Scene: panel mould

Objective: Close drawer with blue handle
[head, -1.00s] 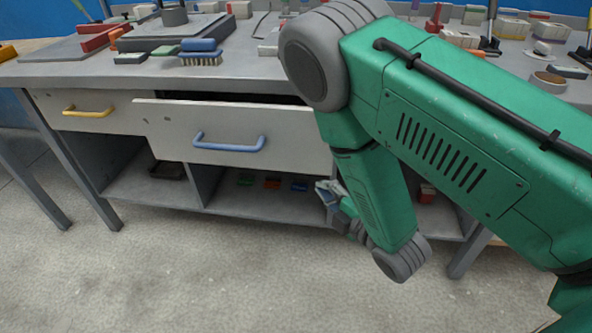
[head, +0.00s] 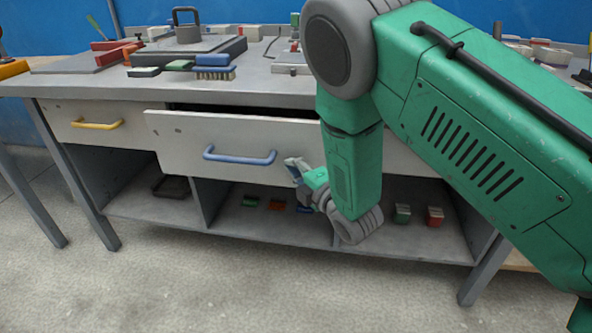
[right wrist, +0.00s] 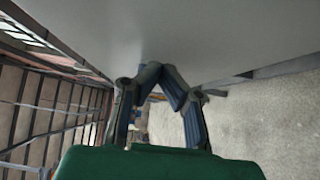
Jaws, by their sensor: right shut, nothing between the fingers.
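The drawer with the blue handle (head: 185,145) is pulled partly out, with a dark gap above its white front. Its blue handle (head: 240,157) is a horizontal bar on the front. My right gripper (head: 291,163) is just right of the handle, close to the drawer front, with its fingers shut and empty. In the right wrist view, the gripper's fingers (right wrist: 166,74) meet in front of a large pale flat surface, which looks like the drawer front. Whether they touch it I cannot tell. My right arm hides the drawer's right part. My left gripper is not in view.
A drawer with a yellow handle (head: 97,125) sits shut at the left. Shelves below hold small blocks, including a red one (head: 435,216). The floor in front is clear.

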